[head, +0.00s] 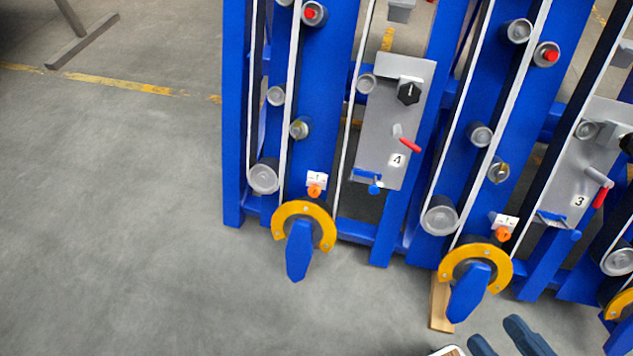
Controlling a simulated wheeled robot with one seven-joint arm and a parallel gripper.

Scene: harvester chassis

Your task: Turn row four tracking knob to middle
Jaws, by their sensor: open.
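The row four panel (375,142) is a grey plate with a "4" label. A black faceted knob (409,93) sits at its upper right; its setting is too small to read. Below it a red-tipped lever (409,145) points down to the right. A blue handle (374,188) is at the panel's lower edge. No label shows which of these is the tracking knob. My gripper (497,332) is at the bottom edge, dark blue fingers apart, open and empty. It is well below and right of the row four panel, touching nothing there.
Blue uprights (340,100) carry belts and grey rollers. Yellow ring guards with blue paddles stick out low at the left (303,225) and right (476,268). The row three panel (590,165) is on the right. A wooden block (440,305) stands near my gripper.

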